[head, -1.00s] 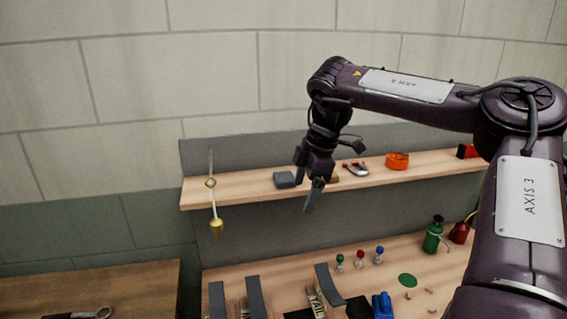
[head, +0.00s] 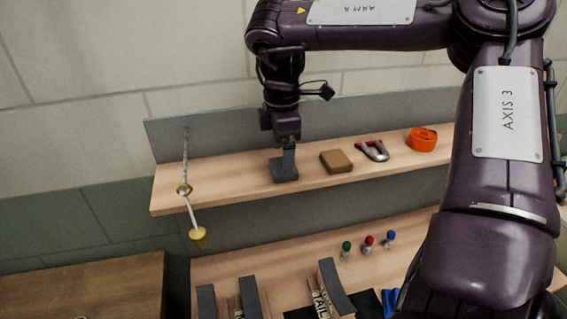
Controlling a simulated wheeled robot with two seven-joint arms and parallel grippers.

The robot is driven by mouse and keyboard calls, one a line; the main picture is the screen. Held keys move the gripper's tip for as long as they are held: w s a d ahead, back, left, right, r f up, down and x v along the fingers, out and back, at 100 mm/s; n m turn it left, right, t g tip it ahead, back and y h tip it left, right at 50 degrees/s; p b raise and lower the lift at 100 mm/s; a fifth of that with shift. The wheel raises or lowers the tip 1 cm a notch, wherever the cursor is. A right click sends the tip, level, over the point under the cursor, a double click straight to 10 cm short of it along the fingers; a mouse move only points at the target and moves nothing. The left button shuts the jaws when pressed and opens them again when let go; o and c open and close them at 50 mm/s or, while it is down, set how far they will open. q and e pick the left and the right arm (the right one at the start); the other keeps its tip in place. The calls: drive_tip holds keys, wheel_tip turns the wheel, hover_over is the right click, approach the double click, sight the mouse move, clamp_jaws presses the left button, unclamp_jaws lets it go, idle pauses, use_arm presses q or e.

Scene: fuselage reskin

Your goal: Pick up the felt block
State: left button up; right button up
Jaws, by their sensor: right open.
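A grey block, which looks like the felt block (head: 279,174), sits on the wooden shelf (head: 230,183). My right gripper (head: 286,162) points down right at this block, its fingers open. A finger covers part of the block, and I cannot tell whether the fingers touch it or straddle it. The block still rests on the shelf. My left gripper is not in view.
A brown block (head: 336,161) lies just right of the gripper, then a red-tipped horseshoe magnet (head: 373,150) and an orange roll (head: 422,139). A brass plumb bob (head: 198,235) hangs at the left. Small capped bottles (head: 368,244) stand on the bench below.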

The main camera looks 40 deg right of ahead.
sight(281, 165)
wheel_tip(281, 165, down, 3)
drive_tip(key=shift+w+p, duration=0.15)
drive_tip(key=shift+p, duration=0.25)
drive_tip(key=shift+f, duration=0.1)
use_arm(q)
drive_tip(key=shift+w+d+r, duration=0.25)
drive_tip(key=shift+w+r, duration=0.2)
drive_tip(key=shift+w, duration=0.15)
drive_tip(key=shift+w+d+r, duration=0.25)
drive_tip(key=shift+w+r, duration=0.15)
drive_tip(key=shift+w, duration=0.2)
use_arm(e)
drive_tip(key=shift+c, duration=0.4)
drive_tip(key=c, duration=1)
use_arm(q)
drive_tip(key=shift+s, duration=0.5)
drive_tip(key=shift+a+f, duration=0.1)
